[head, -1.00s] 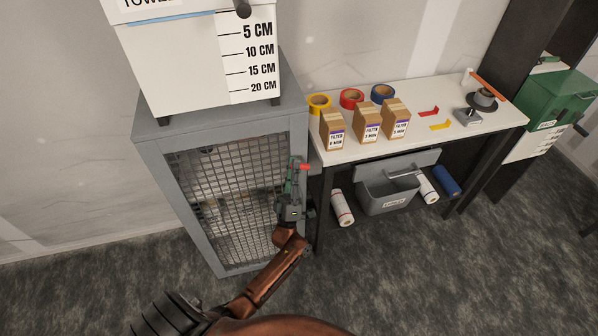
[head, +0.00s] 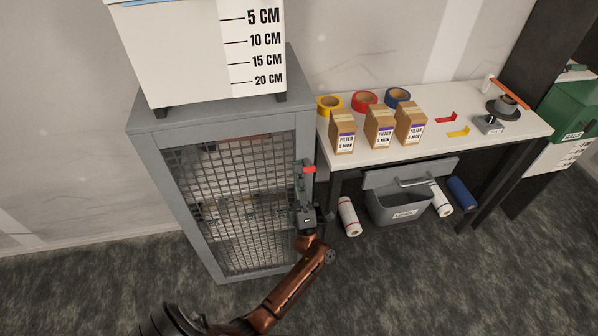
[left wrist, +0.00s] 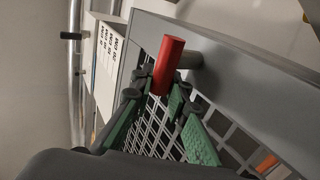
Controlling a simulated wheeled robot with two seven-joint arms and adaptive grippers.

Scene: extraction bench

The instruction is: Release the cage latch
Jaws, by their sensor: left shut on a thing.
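The cage is a grey cabinet (head: 180,205) with a wire-mesh door (head: 230,190) on its front; the door looks closed. The latch has a red handle (head: 308,169) at the door's upper right edge. In the left wrist view the red handle (left wrist: 167,65) is a short tilted cylinder joined to a grey stub on the frame. My left gripper (head: 304,180) reaches up to it from below. Its green-sided fingers (left wrist: 155,92) are shut on the handle's lower end. The fingers partly hide the latch. My right gripper is in neither view.
A white box (head: 200,60) with a centimetre scale stands on the cabinet. Right of it, a white bench (head: 385,150) bears tape rolls and filter cartons. A grey bin (head: 395,205) and paper rolls sit under the bench, close to my left gripper. The front floor is clear.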

